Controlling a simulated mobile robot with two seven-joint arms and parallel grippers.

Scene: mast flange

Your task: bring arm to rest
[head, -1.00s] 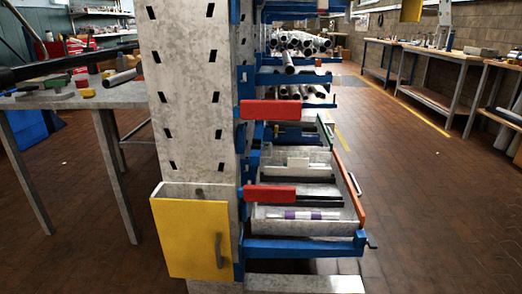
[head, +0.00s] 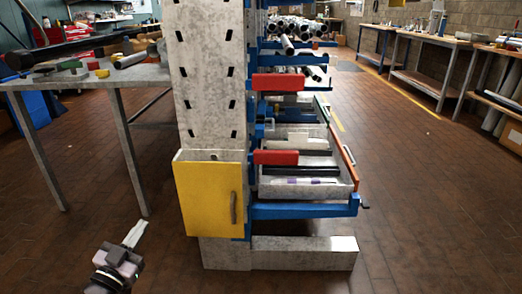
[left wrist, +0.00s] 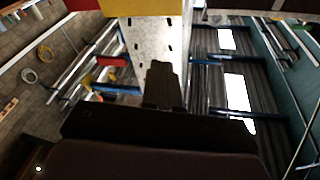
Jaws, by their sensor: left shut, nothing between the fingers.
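My left gripper (head: 134,234) shows at the bottom left of the head view, low over the brown tiled floor. Its fingers are shut with nothing between them. It is to the left of the yellow box on the rack post and apart from it. In the left wrist view the dark shut fingers (left wrist: 164,84) point toward the grey post, with the yellow box at the top edge. My right gripper is not in view.
A grey perforated post (head: 208,100) carries a yellow box (head: 205,200). Blue rack arms hold grey drawers (head: 290,185) and pipes (head: 288,28). A cluttered table (head: 130,75) stands at left, workbenches (head: 440,75) at far right. Floor (head: 420,220) right of the rack is clear.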

